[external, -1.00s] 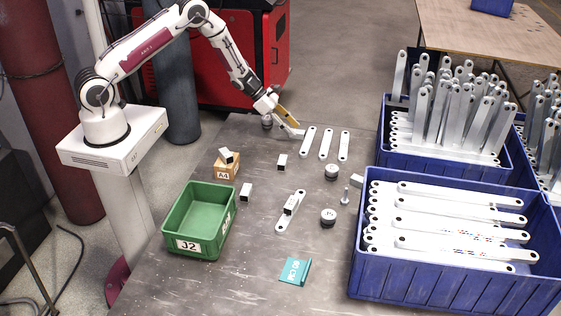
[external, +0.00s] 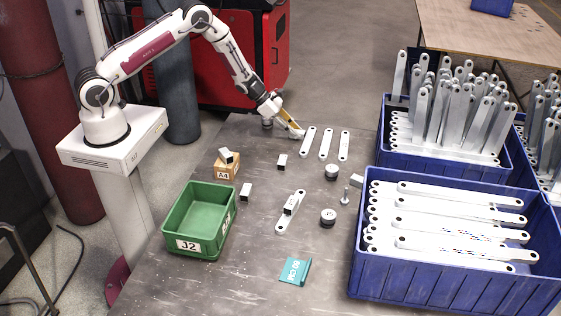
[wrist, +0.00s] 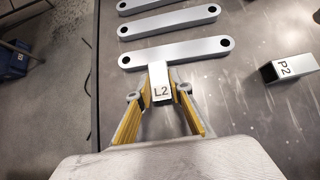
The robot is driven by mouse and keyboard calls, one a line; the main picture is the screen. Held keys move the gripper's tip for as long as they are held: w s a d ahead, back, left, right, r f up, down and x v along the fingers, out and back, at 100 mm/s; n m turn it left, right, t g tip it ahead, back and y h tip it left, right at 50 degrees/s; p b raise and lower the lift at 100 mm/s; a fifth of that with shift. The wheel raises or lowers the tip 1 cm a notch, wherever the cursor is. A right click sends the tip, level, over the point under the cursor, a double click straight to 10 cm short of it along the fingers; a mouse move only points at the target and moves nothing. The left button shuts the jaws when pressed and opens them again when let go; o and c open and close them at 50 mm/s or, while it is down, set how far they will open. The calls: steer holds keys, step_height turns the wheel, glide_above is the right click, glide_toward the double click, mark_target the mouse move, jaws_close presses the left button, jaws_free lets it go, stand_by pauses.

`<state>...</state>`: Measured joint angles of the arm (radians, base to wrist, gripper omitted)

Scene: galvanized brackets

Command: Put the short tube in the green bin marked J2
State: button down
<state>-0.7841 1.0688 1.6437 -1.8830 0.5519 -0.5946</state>
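A short square grey tube marked L2 (wrist: 160,90) is between the fingertips of my gripper (wrist: 161,92) in the wrist view. The fingers have yellow inner faces and lie close along both sides of the tube; whether they press on it is unclear. In the external view my gripper (external: 294,131) is low at the far edge of the table, beside the left one of three flat brackets, and largely hides the tube. The green bin marked J2 (external: 188,246) stands at the table's near left, and its visible inside looks empty.
Another short tube, marked P2 (wrist: 288,68), lies right of my gripper in the wrist view. More short tubes (external: 246,191) lie about, one on the A4 box (external: 227,168). Flat brackets (external: 326,143), round parts (external: 328,217) and a teal sign (external: 295,271) share the table. Blue crates (external: 455,283) stand right.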

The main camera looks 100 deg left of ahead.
steer(key=shift+r, duration=0.1)
stand_by(0.3)
step_height(320, 180, up, 10)
stand_by(0.8)
steer(key=shift+w+d, duration=0.1)
stand_by(0.7)
steer(key=w+d+r+m+g+h, duration=0.1)
steer(key=w+d+m+h, duration=0.2)
steer(key=d, duration=1.3)
steer(key=w+d+r+m+g+h, duration=0.15)
steer(key=d+m, duration=0.25)
steer(key=d, duration=1.2)
steer(key=s+d+f+m+g+h, duration=0.1)
steer(key=s+d+m+h, duration=0.2)
steer(key=d, duration=0.4)
steer(key=s+d+m+g, duration=0.1)
steer(key=s+d+m, duration=0.1)
steer(key=s+d, duration=0.4)
steer(key=s+d+m+g+h, duration=0.1)
steer(key=s+d+m+g, duration=0.3)
steer(key=s, duration=0.8)
steer(key=d+m, duration=0.2)
steer(key=d, duration=0.2)
steer(key=shift+d, duration=0.35)
steer(key=shift+g+h, duration=0.25)
